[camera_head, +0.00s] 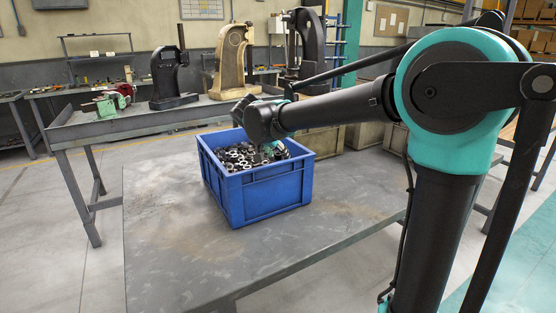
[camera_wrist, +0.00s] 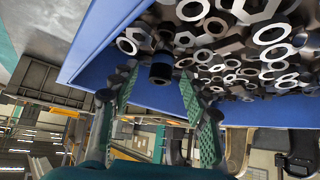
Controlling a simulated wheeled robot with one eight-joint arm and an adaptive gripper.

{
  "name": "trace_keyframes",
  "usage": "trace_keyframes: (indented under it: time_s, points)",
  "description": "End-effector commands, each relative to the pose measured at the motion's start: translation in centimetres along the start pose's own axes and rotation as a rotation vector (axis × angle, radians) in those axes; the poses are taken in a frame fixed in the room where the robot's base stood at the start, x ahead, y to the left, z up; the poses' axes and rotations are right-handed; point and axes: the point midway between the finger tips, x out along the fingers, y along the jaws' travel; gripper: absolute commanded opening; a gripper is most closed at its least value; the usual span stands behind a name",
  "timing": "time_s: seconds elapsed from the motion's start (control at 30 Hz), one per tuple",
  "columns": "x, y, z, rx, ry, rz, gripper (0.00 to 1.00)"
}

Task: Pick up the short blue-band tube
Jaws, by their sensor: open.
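A short dark tube with a blue band (camera_wrist: 161,68) shows in the wrist view, among the metal parts near the wall of the blue bin (camera_wrist: 98,40). My gripper (camera_wrist: 158,78) is open, with one green-padded finger on each side of the tube in the picture. I cannot tell whether either finger touches it. I cannot pick out the tube in the head view.
Several hex nuts and rings (camera_wrist: 235,45) fill the bin around the tube. The bin's walls stand close to my gripper. The grey table (camera_head: 165,240) is bare around the bin. A bench behind holds arbor presses (camera_head: 172,75) and a green and red vise (camera_head: 112,101).

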Motion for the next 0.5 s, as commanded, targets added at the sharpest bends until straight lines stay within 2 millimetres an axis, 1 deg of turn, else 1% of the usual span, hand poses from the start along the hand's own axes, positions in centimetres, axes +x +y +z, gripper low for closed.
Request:
trace_keyframes:
  time_s: [0.03,0.1,0.3,0.33,0.5]
  points:
    - [0.72,0.01,-0.02,0.002,0.0,0.001,0.46]
    - [1.22,0.02,0.01,0.001,0.0,0.001,0.46]
    - [1.33,0.01,0.04,0.0,-0.001,0.0,0.46]
    - [1.33,0.0,0.04,0.0,-0.001,0.0,0.45]
    - [1.32,0.01,0.03,0.0,-0.001,0.0,0.24]
